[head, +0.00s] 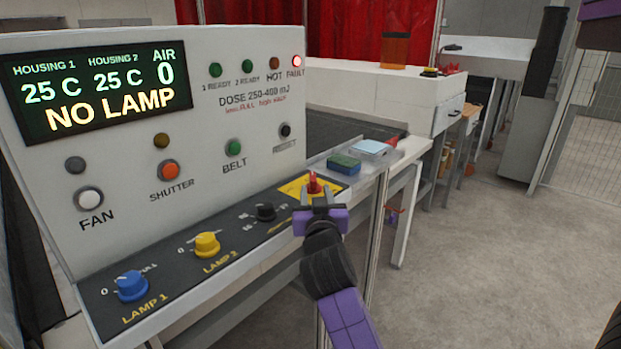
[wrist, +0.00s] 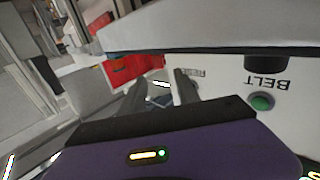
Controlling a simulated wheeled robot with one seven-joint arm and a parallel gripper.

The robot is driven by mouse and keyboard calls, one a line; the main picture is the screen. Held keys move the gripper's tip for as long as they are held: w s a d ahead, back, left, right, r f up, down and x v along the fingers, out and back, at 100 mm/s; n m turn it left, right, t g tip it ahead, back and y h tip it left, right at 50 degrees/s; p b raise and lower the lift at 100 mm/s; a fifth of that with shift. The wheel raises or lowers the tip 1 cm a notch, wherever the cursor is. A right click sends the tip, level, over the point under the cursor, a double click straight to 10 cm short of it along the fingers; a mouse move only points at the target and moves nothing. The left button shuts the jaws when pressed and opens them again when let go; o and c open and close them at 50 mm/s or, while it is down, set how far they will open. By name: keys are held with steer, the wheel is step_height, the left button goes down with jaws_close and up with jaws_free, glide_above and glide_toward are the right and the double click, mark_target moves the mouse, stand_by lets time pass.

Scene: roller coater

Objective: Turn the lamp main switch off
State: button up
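The red rotary switch (head: 313,184) on a yellow plate (head: 292,188) sits at the far right end of the control panel's sloped ledge. I take it as the lamp main switch; its label is too small to read. My gripper (head: 318,193) is right in front of it in the head view, and its fingers cover the switch's lower part. The fingers stand apart, also in the wrist view (wrist: 158,88), where nothing is clearly held. I cannot tell whether they touch the switch. The display (head: 95,90) reads NO LAMP.
Blue LAMP 1 (head: 131,286), yellow LAMP 2 (head: 206,245) and black (head: 265,212) knobs line the ledge to the left. FAN (head: 89,199), SHUTTER (head: 170,171) and BELT (head: 234,147) buttons are above. A green-blue block (head: 343,165) lies behind the switch. Floor on the right is clear.

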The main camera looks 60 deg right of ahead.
mark_target(314, 182)
steer(key=shift+p+x, duration=0.6)
steer(key=shift+x, duration=3.3)
steer(key=shift+f, duration=0.1)
jaws_close()
